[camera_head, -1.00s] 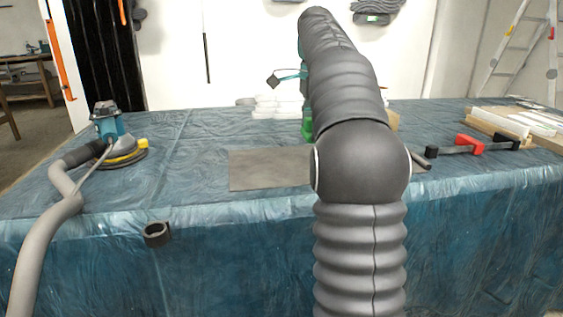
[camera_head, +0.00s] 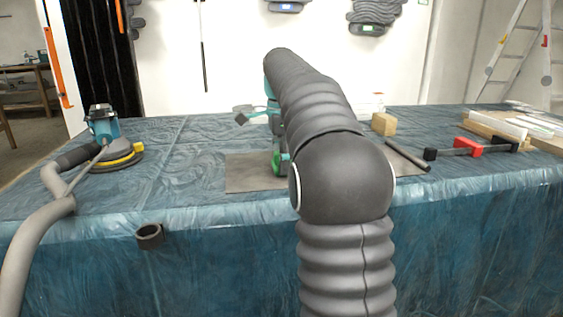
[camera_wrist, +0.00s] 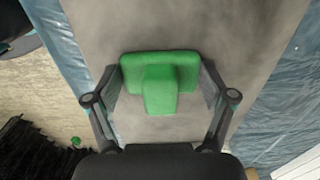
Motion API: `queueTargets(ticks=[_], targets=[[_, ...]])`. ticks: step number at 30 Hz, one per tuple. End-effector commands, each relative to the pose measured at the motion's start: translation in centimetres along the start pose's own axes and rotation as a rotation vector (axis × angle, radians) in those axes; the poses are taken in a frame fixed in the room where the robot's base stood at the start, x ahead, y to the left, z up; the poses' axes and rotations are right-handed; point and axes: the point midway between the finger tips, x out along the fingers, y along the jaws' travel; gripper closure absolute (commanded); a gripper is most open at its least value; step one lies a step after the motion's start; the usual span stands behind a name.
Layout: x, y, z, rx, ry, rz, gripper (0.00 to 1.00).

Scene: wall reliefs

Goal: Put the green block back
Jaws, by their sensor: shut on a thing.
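The green block (camera_wrist: 160,82) has a wide bar and a narrower part in front of it. In the wrist view my gripper (camera_wrist: 163,78) has one finger against each end of the wide bar, shut on it. In the head view a part of the green block (camera_head: 278,163) shows left of my arm, over the grey mat (camera_head: 242,177). My arm hides most of my gripper there. I cannot tell whether the block touches the mat. On the back wall, one grey relief (camera_head: 373,13) has a green patch. Another grey relief (camera_head: 287,5) is cut off by the top edge.
The table has a blue plastic cover (camera_head: 190,190). A sander (camera_head: 110,145) with a hose stands at left. A wooden block (camera_head: 384,124), a dark rod (camera_head: 407,155) and a red-and-black clamp (camera_head: 468,147) lie at right. A black ring (camera_head: 149,236) is at the front edge.

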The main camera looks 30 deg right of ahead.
Motion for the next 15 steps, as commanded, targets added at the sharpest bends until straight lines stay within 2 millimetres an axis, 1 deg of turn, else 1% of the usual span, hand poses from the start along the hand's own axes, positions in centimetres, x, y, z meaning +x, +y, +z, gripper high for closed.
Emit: queueTargets(ticks=[6,7,9,15], targets=[[0.21,0.01,-0.02,0.000,0.000,0.000,0.55],[0.23,0.01,-0.02,0.000,0.000,0.000,0.15],[0.17,0.01,-0.02,0.000,0.000,0.000,0.00],[0.17,0.00,-0.03,0.000,0.000,0.000,0.00]])
